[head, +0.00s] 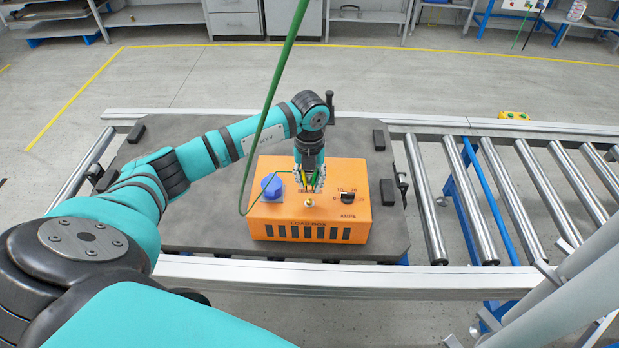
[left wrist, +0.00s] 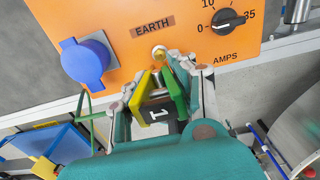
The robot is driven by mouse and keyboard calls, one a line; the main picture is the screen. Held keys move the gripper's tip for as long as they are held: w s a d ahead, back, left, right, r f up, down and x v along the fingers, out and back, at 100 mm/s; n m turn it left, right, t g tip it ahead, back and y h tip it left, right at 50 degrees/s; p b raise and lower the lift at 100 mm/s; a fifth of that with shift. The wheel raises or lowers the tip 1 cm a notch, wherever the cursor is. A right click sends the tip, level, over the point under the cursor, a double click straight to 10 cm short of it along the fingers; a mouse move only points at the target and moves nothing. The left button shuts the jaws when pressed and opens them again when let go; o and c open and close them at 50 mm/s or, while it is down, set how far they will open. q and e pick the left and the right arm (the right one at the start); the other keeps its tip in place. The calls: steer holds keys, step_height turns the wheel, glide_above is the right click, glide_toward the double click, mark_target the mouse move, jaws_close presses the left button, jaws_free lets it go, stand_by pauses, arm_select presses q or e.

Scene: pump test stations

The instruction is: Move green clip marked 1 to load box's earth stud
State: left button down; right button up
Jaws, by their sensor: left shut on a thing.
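The orange load box (head: 262,222) stands on a dark board. Its brass earth stud (head: 309,203) shows below my left gripper (head: 308,186), and in the left wrist view the stud (left wrist: 159,52) sits under the EARTH label. My left gripper is shut on the green clip marked 1 (left wrist: 158,115). The clip has a green jaw and a yellow jaw, spread apart and pointing at the stud. The jaw tips are close to the stud; I cannot tell whether they touch it. A green cable (head: 268,100) hangs beside the gripper. My right gripper is out of view.
A blue plug or cap (head: 271,187) stands on the box left of the stud. A black AMPS knob (head: 347,197) is to the right. The dark board (head: 200,225) rests on a roller conveyor (head: 480,200). Bare board surrounds the box.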

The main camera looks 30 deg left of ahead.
mark_target(309, 200)
arm_select(q)
step_height(309, 200, down, 4)
steer(key=shift+r+b, duration=0.2)
steer(key=shift+b, duration=0.95)
steer(key=shift+f+b, duration=0.3)
steer(key=shift+f, duration=0.1)
steer(key=shift+f+b, duration=0.35)
steer(key=shift+f, duration=0.25)
stand_by(0.8)
steer(key=c, duration=1)
jaws_free()
steer(key=shift+r, duration=0.2)
step_height(309, 200, up, 12)
steer(key=shift+f, duration=0.2)
